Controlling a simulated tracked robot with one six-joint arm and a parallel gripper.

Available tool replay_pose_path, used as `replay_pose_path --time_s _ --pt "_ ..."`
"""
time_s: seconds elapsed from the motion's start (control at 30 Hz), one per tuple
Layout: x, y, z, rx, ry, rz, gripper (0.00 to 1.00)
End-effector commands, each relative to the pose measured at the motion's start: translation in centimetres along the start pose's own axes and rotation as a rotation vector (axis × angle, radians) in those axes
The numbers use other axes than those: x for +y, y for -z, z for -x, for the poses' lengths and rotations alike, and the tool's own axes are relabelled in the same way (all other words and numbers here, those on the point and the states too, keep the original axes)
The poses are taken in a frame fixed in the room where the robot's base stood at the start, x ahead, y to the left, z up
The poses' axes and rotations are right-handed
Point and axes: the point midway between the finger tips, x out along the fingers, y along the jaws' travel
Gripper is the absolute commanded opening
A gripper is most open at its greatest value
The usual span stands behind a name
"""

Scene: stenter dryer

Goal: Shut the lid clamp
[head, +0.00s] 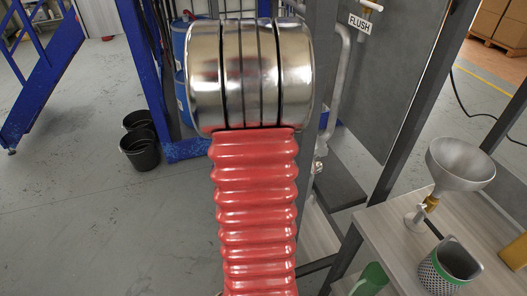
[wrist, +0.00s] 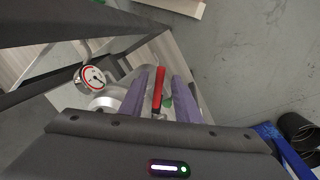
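In the wrist view, a red handle (wrist: 158,90), which looks like that of the lid clamp, stands out between the two purple fingers of my gripper (wrist: 164,76). The fingers are apart, with a visible gap on the right of the handle. I cannot tell whether either finger touches it. Pale metal parts lie behind and below the handle, partly hidden by the fingers and the gripper body. The lid itself I cannot make out. In the head view my arm covers the middle, and neither the clamp nor my gripper shows.
A round gauge (wrist: 90,78) sits left of the fingers. In the head view, a bench (head: 392,222) at right bears a metal funnel (head: 461,160) and a mesh bin (head: 447,272). Dark uprights and a FLUSH sign (head: 359,22) stand behind. Black buckets (head: 140,152) stand left; floor there is open.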

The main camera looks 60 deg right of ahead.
Motion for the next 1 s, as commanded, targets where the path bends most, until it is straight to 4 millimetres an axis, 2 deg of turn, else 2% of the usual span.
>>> replay_pose_path --time_s 0.17,0.6,1.0 --pt "0.00 0.00 0.02 0.000 0.000 0.000 0.30" --pt "-0.04 -0.01 0.06 0.000 0.000 0.001 0.00" --pt "-0.07 -0.01 0.08 0.001 0.000 0.001 0.00"
